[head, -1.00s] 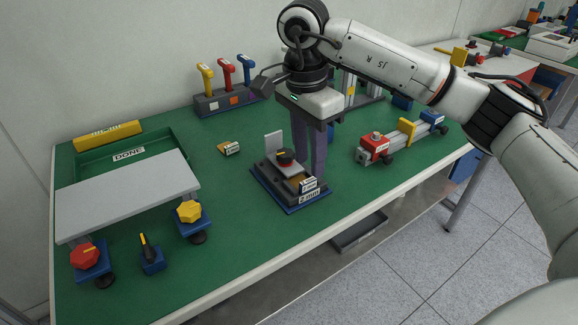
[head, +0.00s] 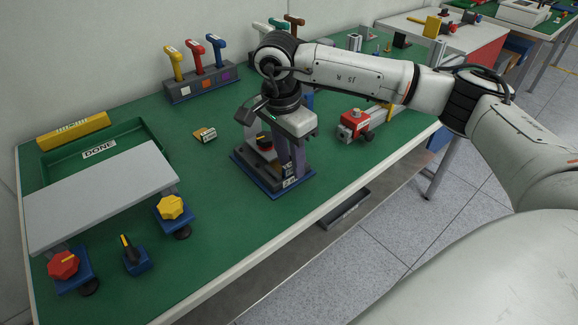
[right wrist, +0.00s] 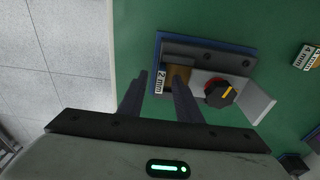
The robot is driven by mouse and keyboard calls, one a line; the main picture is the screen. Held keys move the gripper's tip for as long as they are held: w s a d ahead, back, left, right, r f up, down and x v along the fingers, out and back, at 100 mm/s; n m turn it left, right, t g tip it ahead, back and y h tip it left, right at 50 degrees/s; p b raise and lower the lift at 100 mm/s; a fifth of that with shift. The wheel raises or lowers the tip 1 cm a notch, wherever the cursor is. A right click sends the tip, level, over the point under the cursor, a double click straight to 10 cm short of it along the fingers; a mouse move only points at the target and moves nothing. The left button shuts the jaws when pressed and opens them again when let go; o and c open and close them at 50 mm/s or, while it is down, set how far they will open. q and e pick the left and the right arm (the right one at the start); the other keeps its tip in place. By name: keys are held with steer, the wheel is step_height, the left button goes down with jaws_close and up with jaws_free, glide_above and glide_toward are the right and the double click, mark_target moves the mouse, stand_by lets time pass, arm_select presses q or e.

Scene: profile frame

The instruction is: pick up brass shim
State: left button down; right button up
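A brass shim (right wrist: 177,72) sits in a dark fixture with a blue base (head: 247,172), next to a white "2 mm" tag (right wrist: 159,83). My right gripper (head: 289,163) points down over the fixture's near right end and hides much of it in the head view. In the right wrist view its two fingers (right wrist: 159,76) are apart. The tag shows between them, and one fingertip overlaps the brass. I cannot tell whether it touches. Another small brass piece with a white tag (head: 205,135) lies on the mat left of the fixture. My left gripper is out of view.
A red block on a rail (head: 354,123) stands to the right. A green DONE tray (head: 60,163) and grey plate (head: 100,195) are at left. Handled tools stand behind.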

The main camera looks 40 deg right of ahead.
steer(key=shift+f, duration=0.15)
jaws_close()
